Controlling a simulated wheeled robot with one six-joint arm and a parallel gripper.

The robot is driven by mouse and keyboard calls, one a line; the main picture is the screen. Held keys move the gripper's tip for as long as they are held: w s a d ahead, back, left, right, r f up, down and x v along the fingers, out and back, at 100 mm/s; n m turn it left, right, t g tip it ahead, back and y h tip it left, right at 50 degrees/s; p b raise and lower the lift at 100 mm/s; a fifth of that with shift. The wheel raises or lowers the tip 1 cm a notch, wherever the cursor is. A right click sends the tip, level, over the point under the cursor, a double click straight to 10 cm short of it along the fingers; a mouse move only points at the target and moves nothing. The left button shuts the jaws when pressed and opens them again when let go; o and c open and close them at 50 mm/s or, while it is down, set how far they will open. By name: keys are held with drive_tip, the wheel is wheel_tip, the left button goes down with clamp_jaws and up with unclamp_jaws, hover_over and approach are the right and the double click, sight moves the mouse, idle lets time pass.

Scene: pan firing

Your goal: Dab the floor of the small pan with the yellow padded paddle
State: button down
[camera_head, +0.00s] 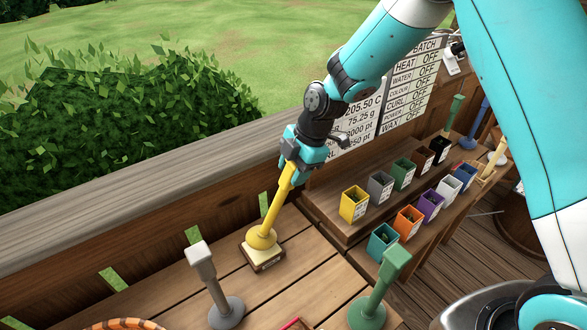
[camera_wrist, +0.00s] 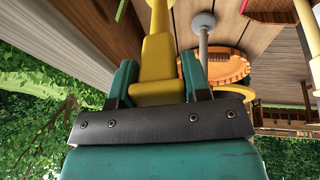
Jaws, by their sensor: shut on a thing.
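The yellow padded paddle (camera_head: 273,211) is in my gripper (camera_head: 291,166), which is shut on its upper handle. The paddle leans slightly, with its round yellow foot low over or on a small cream-topped labelled block (camera_head: 263,259); I cannot tell whether they touch. In the wrist view the paddle (camera_wrist: 158,55) runs up between the fingers of my gripper (camera_wrist: 157,82). I cannot make out the small pan for certain. An orange round dish with a ridged rim (camera_wrist: 213,67) shows in the wrist view, and part of an orange rim (camera_head: 124,324) shows at the lower left.
A grey paddle (camera_head: 213,283) and a green paddle (camera_head: 381,285) stand near the front. Several coloured bins, including a yellow bin (camera_head: 354,204), line the shelf at right. A wooden ledge (camera_head: 110,200) runs behind. The table planks (camera_head: 310,263) between the paddles are bare.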

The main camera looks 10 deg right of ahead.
drive_tip(key=shift+f+b, duration=1)
idle(2.1)
drive_tip(key=shift+r+p, duration=2)
drive_tip(key=shift+r, duration=1.6)
drive_tip(key=shift+f, duration=0.1)
wheel_tip(320, 180, down, 7)
drive_tip(key=b, duration=0.4)
drive_tip(key=shift+s, duration=0.1)
